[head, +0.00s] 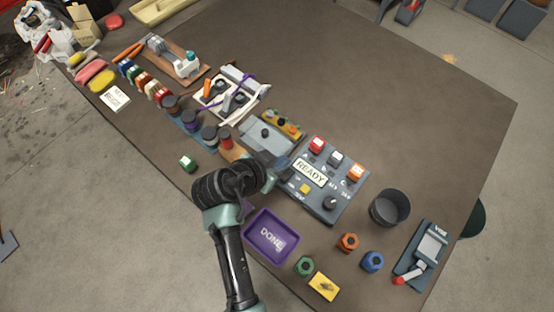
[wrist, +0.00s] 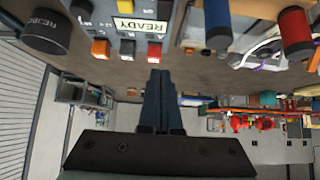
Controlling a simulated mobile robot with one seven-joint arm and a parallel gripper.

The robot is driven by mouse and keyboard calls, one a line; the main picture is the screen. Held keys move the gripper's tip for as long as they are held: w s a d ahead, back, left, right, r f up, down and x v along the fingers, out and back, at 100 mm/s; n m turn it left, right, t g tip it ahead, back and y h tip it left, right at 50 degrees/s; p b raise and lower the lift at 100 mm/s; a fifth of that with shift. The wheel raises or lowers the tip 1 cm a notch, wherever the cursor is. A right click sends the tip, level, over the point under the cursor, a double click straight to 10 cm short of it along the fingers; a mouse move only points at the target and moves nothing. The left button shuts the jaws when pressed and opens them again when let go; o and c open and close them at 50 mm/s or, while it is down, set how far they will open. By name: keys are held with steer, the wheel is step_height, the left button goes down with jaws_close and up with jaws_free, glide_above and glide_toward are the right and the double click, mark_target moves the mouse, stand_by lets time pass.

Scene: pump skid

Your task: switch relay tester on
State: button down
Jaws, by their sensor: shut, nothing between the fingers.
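A grey control panel (head: 322,222), seemingly the relay tester, lies on the brown table with a display reading READY (head: 310,172). A red button (head: 316,145), a grey-white button (head: 335,158) and an orange button (head: 355,173) stand along its far side. A yellow button (head: 305,188) and a black knob (head: 330,203) are on its near side. My gripper (head: 284,162) is shut and empty at the panel's left edge. In the wrist view my gripper (wrist: 159,74) points toward the red button (wrist: 155,51); contact cannot be told.
A dark cup (head: 390,207) stands right of the panel, with a vise (head: 424,254) beyond. A purple DONE tray (head: 272,236) lies in front. The table behind the panel is clear.

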steer(key=shift+v, duration=1.1)
steer(key=shift+r, duration=0.1)
steer(key=w+a+r+n+t+y, duration=0.15)
steer(key=w+r+t, duration=0.35)
steer(key=r, duration=1)
steer(key=w+r+n+t+y, duration=0.15)
steer(key=w+r+t, duration=0.35)
steer(key=r, duration=0.9)
step_height(320, 180, up, 19)
steer(key=s+d+n+t+y, duration=0.1)
steer(key=s+d+t, duration=0.1)
steer(key=s+t, duration=0.15)
steer(key=s+d+r+n+t+y, duration=0.1)
steer(key=s+r+n+t, duration=0.2)
steer(key=s+r+t, duration=0.3)
steer(key=s+r, duration=0.4)
steer(key=r, duration=0.4)
steer(key=shift+s+d+r+t, duration=0.35)
steer(key=shift+r, duration=0.05)
